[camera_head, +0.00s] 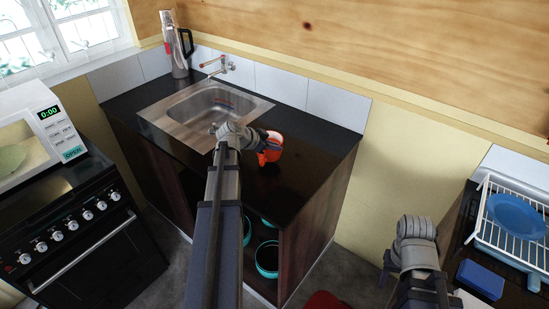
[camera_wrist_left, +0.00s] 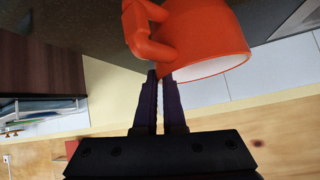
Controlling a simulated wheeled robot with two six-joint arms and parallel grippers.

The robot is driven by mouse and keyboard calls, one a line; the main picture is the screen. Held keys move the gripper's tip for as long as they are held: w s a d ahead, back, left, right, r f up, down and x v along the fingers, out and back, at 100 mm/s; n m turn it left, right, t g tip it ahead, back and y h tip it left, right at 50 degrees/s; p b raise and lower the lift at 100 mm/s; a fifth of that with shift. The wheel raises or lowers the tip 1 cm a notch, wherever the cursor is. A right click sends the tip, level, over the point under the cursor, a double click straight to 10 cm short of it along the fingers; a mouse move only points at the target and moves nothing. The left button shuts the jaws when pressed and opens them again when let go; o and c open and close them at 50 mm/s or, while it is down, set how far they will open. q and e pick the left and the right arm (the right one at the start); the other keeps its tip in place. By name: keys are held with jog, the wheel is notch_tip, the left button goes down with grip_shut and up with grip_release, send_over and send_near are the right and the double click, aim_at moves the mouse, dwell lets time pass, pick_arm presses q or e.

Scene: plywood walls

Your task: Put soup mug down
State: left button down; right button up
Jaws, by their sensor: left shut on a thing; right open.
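The orange soup mug (camera_head: 271,148) is over the black counter (camera_head: 310,150), right of the sink. My left gripper (camera_head: 260,147) is shut on it at the handle side.
A steel sink (camera_head: 213,107) is set in the counter, with a red-handled tap (camera_head: 220,66) and a flask (camera_head: 178,48) behind. The counter right of the mug is clear. A dish rack (camera_head: 510,225) with a blue plate, a microwave (camera_head: 35,138) and a stove (camera_head: 80,225) stand around.

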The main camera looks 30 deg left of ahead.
aim_at(274, 153)
pick_arm(q)
jog(key=shift+f+b, duration=1.8)
jog(key=shift+f, duration=0.1)
jog(key=shift+f, duration=0.15)
jog(key=c, duration=1)
grip_release()
jog(key=shift+r, duration=0.3)
jog(key=p+v, duration=0.7)
jog(key=v, duration=0.5)
jog(key=shift+p, duration=0.3)
jog(key=shift+f, duration=0.1)
